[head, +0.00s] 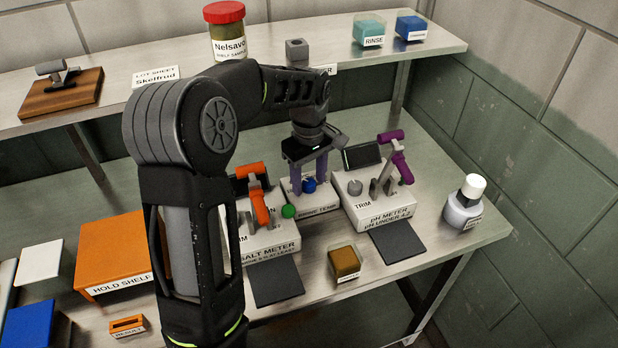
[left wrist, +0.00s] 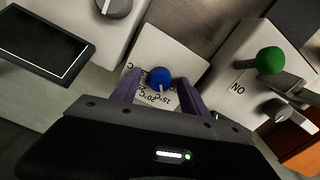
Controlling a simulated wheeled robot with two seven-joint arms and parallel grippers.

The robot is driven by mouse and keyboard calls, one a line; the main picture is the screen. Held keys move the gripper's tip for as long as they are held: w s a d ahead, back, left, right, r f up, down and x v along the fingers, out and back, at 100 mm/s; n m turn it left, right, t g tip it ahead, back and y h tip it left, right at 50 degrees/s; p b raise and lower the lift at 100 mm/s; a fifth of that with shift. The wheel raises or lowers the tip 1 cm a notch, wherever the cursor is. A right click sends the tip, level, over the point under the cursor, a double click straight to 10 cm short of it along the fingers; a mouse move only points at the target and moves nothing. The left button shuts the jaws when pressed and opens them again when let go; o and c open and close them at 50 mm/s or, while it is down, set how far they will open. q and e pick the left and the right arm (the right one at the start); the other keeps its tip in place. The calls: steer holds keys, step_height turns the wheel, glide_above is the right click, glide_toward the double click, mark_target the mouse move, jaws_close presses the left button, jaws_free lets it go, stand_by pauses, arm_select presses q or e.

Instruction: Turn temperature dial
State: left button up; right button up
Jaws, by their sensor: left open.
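The temperature dial is a small blue knob (head: 309,184) on a white box labelled brine temp (head: 304,203), between two meters. In the left wrist view the blue dial (left wrist: 160,76) has a light pointer toward the printed scale on the white panel (left wrist: 178,52). My left gripper (head: 307,180) reaches over the box from above, open, with its purple fingers one on each side of the dial. In the left wrist view the fingers (left wrist: 160,92) straddle it with gaps visible; contact cannot be told. My right gripper is not in view.
The salt meter (head: 270,240) with an orange lever and green ball (head: 288,211) stands close left. The pH meter (head: 375,212) with a purple-handled lever stands close right. A brown-filled jar (head: 344,262) and dark pads lie in front. A shelf (head: 375,68) runs behind.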

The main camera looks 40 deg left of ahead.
mark_target(309, 182)
arm_select(q)
steer(key=shift+r, duration=0.1)
step_height(309, 182, up, 8)
steer(key=shift+f+b, duration=0.2)
steer(key=shift+b, duration=0.1)
stand_by(0.6)
